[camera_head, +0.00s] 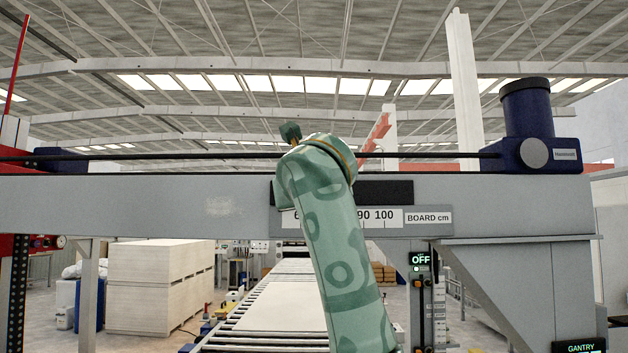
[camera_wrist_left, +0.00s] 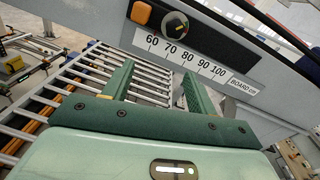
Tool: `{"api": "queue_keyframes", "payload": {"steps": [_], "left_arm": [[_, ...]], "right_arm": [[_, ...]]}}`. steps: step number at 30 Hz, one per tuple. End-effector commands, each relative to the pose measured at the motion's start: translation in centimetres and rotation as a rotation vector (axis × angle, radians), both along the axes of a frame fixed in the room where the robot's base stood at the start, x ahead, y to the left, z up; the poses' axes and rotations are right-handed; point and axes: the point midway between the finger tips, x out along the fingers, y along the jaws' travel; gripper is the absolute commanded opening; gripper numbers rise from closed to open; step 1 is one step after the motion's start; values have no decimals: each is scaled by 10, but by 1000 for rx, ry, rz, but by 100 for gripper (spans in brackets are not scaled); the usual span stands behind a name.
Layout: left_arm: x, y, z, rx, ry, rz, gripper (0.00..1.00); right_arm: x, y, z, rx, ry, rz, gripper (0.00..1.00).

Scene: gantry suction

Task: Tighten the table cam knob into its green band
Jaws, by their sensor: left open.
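A round black knob (camera_wrist_left: 176,25) with a pale pointer mark sits on the grey gantry beam, above the 60–100 scale, in the left wrist view. I cannot tell whether this is the table cam knob, and no green band is clearly visible. My left gripper (camera_wrist_left: 157,84) is open and empty, with its two green fingers apart and below the scale, clear of the knob. In the head view my green left arm crosses the beam and hides part of the scale; its fingers cannot be made out there. My right gripper is in neither view.
The grey beam (camera_head: 130,205) spans the head view, with a BOARD cm label (camera_head: 428,218). An orange block (camera_wrist_left: 140,12) sits beside the knob. A roller conveyor (camera_head: 275,310) runs below. An OFF display (camera_head: 420,259) is on a post at right. Pale board stacks (camera_head: 155,290) stand at left.

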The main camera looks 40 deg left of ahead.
Motion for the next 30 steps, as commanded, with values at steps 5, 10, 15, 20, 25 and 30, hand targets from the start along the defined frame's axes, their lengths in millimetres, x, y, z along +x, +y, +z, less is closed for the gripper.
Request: {"api": "queue_keyframes", "payload": {"steps": [5, 10, 15, 20, 25, 30], "left_arm": [[-11, 67, -29, 234, 118, 218, 57], [-16, 49, -38, 520, 88, 174, 57], [-15, -10, -41, 586, -80, -54, 57], [-7, -6, -36, 535, -126, -75, 57], [16, 13, -22, 534, -123, -71, 57], [49, 38, -4, 532, -123, -70, 57]], "right_arm": [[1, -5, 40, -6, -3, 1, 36], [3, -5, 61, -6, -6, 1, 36], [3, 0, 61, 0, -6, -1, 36], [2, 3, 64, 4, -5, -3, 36], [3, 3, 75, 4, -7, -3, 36], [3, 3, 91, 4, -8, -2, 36]]}}
